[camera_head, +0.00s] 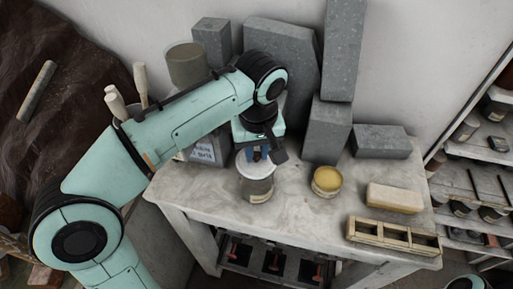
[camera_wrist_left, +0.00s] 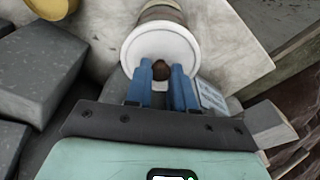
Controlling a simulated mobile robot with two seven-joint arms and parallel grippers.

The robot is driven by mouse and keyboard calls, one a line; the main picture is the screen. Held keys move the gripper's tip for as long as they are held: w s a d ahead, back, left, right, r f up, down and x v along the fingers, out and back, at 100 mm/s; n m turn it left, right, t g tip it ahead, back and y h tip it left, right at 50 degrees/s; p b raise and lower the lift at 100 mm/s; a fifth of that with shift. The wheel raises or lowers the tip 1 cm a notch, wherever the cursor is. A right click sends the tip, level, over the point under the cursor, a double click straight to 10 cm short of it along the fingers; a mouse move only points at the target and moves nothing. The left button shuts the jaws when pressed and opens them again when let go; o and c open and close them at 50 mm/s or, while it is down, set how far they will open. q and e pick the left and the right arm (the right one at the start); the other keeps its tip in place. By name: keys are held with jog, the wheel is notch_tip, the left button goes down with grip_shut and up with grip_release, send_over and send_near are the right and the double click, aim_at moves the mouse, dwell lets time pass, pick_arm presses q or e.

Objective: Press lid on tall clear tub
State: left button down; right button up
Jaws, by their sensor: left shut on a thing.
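The tall clear tub (camera_head: 257,190) stands near the front left of the pale worktop, with dull brownish contents. A white round lid (camera_wrist_left: 150,42) with a dark brown knob (camera_wrist_left: 162,71) is at the tub's top; the lid also shows in the head view (camera_head: 243,168). My left gripper (camera_head: 257,155) points down over the lid. In the wrist view its blue fingers (camera_wrist_left: 162,74) are shut on the knob. The lid looks level with the tub's mouth, but I cannot tell whether it is fully seated. My right gripper is not in view.
A yellow-topped jar (camera_head: 326,181) stands right of the tub. A cream block (camera_head: 394,198) and a wooden rack (camera_head: 393,236) lie farther right. Grey blocks (camera_head: 327,130) stand behind. A labelled container (camera_head: 203,151) is close behind-left of the tub. Bare worktop lies between tub and rack.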

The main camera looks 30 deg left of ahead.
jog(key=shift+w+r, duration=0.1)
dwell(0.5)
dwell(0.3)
pick_arm(q)
jog(key=shift+c, duration=2)
grip_release()
jog(key=shift+r+p, duration=0.5)
jog(key=shift+r, duration=0.15)
jog(key=shift+r+p, duration=1.2)
jog(key=shift+r, duration=0.65)
jog(key=shift+r+p, duration=0.35)
jog(key=shift+r, duration=0.7)
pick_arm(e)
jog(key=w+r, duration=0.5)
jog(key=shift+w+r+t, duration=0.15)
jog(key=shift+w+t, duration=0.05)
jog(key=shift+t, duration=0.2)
